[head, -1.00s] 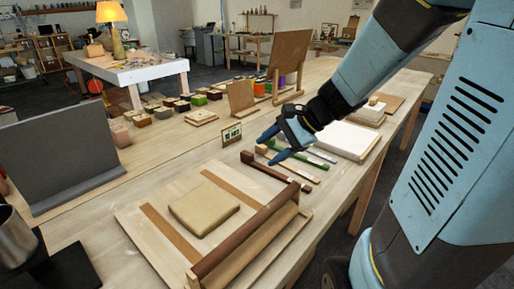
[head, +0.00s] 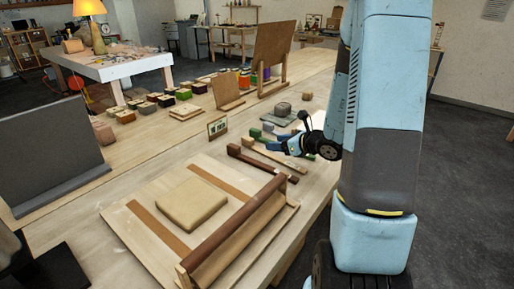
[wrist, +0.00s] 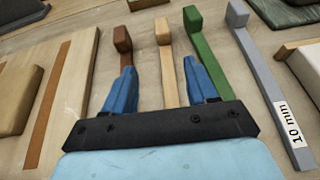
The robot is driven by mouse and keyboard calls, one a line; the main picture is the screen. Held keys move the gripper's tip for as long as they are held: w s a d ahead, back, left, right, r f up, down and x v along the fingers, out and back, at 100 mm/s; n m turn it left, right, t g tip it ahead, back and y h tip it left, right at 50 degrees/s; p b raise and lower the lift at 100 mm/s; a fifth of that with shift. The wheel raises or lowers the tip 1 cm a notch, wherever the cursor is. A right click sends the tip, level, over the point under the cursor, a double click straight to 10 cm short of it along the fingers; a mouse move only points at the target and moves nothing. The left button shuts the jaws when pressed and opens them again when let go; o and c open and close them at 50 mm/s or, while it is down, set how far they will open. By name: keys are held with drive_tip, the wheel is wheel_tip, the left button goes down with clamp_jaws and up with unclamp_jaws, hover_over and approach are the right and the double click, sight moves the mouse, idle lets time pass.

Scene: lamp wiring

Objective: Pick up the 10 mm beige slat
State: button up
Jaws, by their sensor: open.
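In the wrist view the beige slat (wrist: 168,75) lies on the bench with a raised block at its far end. My gripper (wrist: 158,64) is open, with one blue finger to each side of this slat and nothing held. The near end of the slat is hidden by the gripper body. The brown slat (wrist: 123,45) runs behind the left finger, and the green slat (wrist: 205,55) lies by the right finger. In the head view my gripper (head: 274,144) is low over the slats.
A wooden board with a tan pad (head: 192,204) and a brown roller bar (head: 235,225) stands nearest. A small sign (head: 217,127) stands behind the slats. A grey-green pad (head: 278,117) with a round object lies beyond. The slats lie close together.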

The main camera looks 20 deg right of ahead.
approach(253, 142)
drive_tip(key=w+a, duration=0.1)
drive_tip(key=w+a+f, duration=0.1)
drive_tip(key=shift+w+a+f, duration=0.15)
drive_tip(key=shift+w+a, duration=0.1)
drive_tip(key=shift+a, duration=0.1)
drive_tip(key=shift+d+x, duration=0.15)
drive_tip(key=shift+x, duration=1.15)
drive_tip(key=shift+d+x, duration=0.15)
drive_tip(key=shift+x, duration=1.15)
drive_tip(key=shift+w+f, duration=0.1)
clamp_jaws()
